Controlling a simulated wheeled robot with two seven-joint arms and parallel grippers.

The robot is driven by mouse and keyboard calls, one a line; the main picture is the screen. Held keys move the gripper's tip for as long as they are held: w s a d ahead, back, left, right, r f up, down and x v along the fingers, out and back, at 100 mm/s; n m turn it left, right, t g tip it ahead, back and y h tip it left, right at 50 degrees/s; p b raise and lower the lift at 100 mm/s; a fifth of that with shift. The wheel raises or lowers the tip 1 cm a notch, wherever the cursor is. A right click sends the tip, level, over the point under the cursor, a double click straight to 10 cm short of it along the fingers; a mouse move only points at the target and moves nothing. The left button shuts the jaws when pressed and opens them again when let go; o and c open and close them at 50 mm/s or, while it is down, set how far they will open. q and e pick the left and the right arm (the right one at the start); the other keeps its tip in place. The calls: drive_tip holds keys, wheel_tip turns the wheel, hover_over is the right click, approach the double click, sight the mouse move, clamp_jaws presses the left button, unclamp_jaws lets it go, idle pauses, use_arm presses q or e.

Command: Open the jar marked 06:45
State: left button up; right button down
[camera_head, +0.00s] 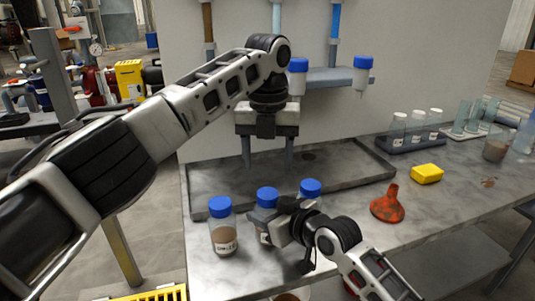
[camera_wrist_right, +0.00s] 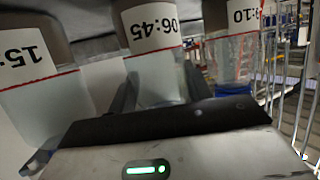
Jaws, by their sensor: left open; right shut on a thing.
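Three jars with blue lids stand in a row on the bench. The middle jar (camera_head: 267,198) has its lid on and is partly hidden by my right gripper (camera_head: 272,228). In the right wrist view, the jar marked 06:45 (camera_wrist_right: 158,60) stands between that gripper's fingers, which are shut on it. The left jar (camera_head: 222,232) and the right jar (camera_head: 311,188) are lidded too. The wrist view shows neighbours with labels starting 15 (camera_wrist_right: 25,70) and ending :10 (camera_wrist_right: 235,50). My left gripper (camera_head: 268,165) is open and empty, fingers down, above the tray behind the jars.
A shallow grey tray (camera_head: 360,182) lies behind the jars. To the right are an orange funnel (camera_head: 388,207), a yellow block (camera_head: 427,174) and a rack of white-labelled tubes (camera_head: 405,142). Blue-capped containers (camera_head: 362,68) hang at a shelf behind my left gripper.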

sight(267, 193)
use_arm(q)
wheel_tip(267, 193, down, 8)
drive_tip(key=shift+r, duration=0.25)
